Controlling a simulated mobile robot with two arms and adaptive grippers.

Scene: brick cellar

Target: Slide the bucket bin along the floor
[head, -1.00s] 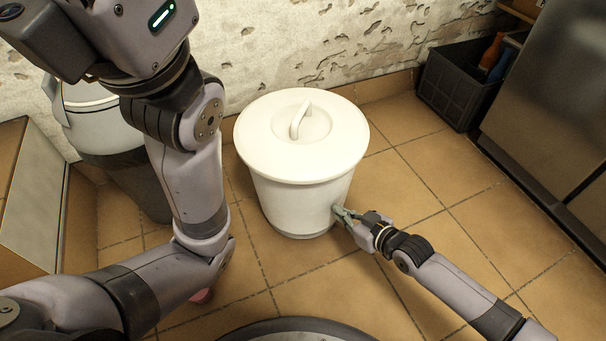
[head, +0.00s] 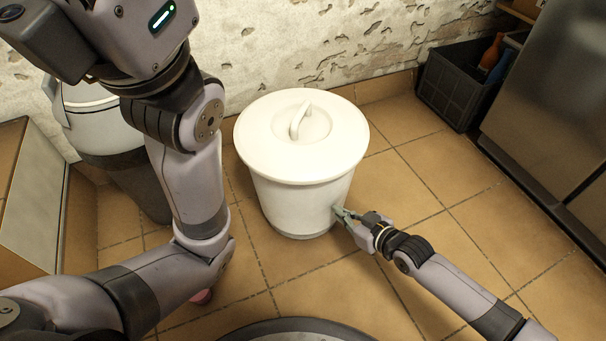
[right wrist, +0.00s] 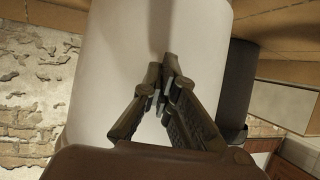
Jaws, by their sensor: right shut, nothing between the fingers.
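The bucket bin (head: 300,200) is white and round, with a white lid (head: 262,150) and an arched handle on top. It stands upright on the tiled floor in the middle of the head view. My right gripper (head: 341,212) is shut and empty, with its fingertips at the lower right side of the bin; they look to be touching it or very close. In the right wrist view the closed fingers (right wrist: 165,85) point at the pale bin wall (right wrist: 105,50). My left arm comes in from the left, and its gripper is not visible.
A dark crate (head: 448,85) with an orange bottle (head: 491,52) stands against the wall at the back right, beside a metal cabinet (head: 550,110). Another grey-and-white bin (head: 100,130) stands left, partly behind my left arm. Floor tiles (head: 420,170) right of the bin are clear.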

